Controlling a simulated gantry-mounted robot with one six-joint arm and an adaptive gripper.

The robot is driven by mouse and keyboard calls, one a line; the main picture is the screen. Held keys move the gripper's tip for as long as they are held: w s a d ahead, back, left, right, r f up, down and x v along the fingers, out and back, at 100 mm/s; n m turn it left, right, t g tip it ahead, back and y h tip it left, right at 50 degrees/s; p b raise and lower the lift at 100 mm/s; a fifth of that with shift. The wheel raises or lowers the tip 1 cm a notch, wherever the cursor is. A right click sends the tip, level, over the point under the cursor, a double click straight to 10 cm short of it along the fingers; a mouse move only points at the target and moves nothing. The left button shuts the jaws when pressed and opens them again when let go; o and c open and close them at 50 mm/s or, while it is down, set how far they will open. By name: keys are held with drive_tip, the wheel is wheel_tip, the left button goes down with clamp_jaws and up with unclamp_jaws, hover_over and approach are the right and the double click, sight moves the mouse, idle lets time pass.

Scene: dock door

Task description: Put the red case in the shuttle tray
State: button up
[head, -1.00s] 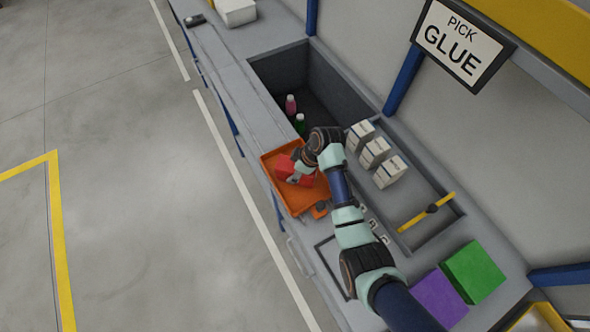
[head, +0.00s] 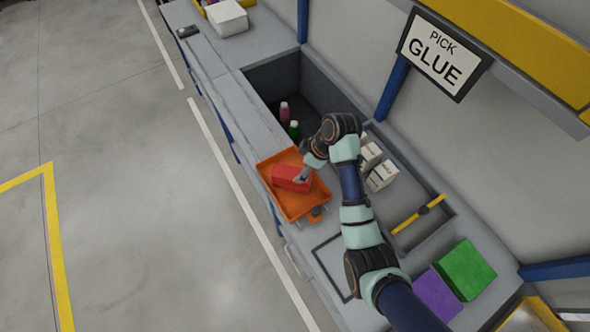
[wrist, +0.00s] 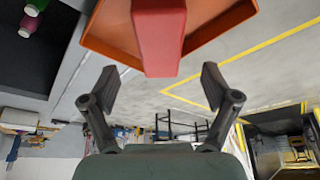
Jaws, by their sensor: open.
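The red case (head: 290,178) lies in the orange shuttle tray (head: 306,208), which sits on the bench near its front edge. My gripper (head: 303,178) is at the case's right end in the head view, partly hidden by my wrist. In the wrist view my gripper (wrist: 158,88) is open, with its two fingers spread and nothing between the tips. The red case (wrist: 158,38) stands just beyond the fingertips there, apart from them, with the orange tray (wrist: 112,30) behind it.
A dark bin (head: 305,85) behind the tray holds a pink bottle (head: 284,112) and a green bottle (head: 294,130). White boxes (head: 381,175) stand to the right. A purple block (head: 437,296) and a green block (head: 464,268) sit at lower right. A sign (head: 443,53) hangs above.

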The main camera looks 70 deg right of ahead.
drive_tip(key=shift+v, duration=0.9)
drive_tip(key=w+a+r+t+h, duration=0.1)
drive_tip(key=w+a+r+t, duration=0.1)
drive_tip(key=w+a+r, duration=0.55)
drive_tip(key=w+a+r+t+h, duration=0.1)
drive_tip(key=w+a+r+t, duration=0.1)
drive_tip(key=w+a, duration=0.95)
drive_tip(key=s+a+r+t, duration=0.1)
drive_tip(key=s+a+r, duration=0.1)
drive_tip(key=a, duration=0.5)
drive_tip(key=s+a+r+t+y, duration=0.1)
drive_tip(key=s+a+r+t, duration=0.1)
drive_tip(key=a+r, duration=0.3)
drive_tip(key=s+a+r+m+t, duration=0.1)
drive_tip(key=s+a+r, duration=0.1)
drive_tip(key=a, duration=0.7)
drive_tip(key=shift+r+y, duration=0.3)
drive_tip(key=shift+r, duration=0.35)
drive_tip(key=shift+a, duration=0.1)
